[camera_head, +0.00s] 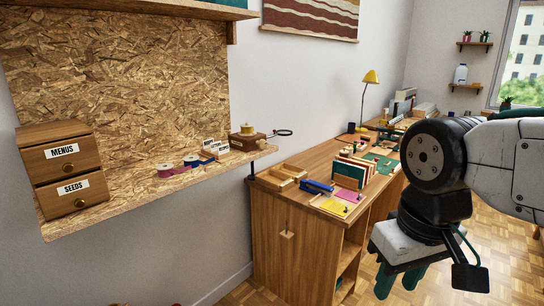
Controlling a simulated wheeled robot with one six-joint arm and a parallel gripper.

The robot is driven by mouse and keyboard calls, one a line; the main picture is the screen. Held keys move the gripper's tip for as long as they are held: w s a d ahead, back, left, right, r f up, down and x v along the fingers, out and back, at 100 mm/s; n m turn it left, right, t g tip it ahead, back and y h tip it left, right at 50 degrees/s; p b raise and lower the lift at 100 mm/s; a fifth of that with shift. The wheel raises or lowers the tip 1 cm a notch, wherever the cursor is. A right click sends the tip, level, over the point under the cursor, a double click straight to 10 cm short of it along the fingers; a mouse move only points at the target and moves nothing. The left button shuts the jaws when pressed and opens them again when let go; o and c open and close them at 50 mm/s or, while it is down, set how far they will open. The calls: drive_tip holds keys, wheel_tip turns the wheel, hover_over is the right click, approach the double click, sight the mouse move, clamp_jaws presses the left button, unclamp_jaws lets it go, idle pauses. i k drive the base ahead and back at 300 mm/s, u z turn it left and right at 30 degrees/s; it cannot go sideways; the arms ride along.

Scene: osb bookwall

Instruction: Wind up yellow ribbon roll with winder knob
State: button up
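A yellow ribbon roll (247,129) sits on top of a small brown wooden box (245,142), which appears to be the winder, at the right end of the OSB shelf. A dark ring on a thin rod (284,132) sticks out to the right beside it; I cannot tell whether it belongs to the winder. The winder knob cannot be made out clearly at this size. My gripper (399,281) hangs at the lower right, pointing down, far from the roll. Its two teal fingers are apart, with nothing seen between them.
Pink and blue ribbon rolls (165,170) and a box of labelled cards (215,148) lie left of the winder. A drawer unit (64,169) stands at the shelf's left end. A cluttered wooden desk (285,202) stands between the shelf and my arm. Floor (480,262) shows at right.

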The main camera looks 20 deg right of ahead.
sight(262, 144)
drive_tip(key=u, duration=0.25)
drive_tip(key=i, duration=0.9)
drive_tip(key=z, duration=0.3)
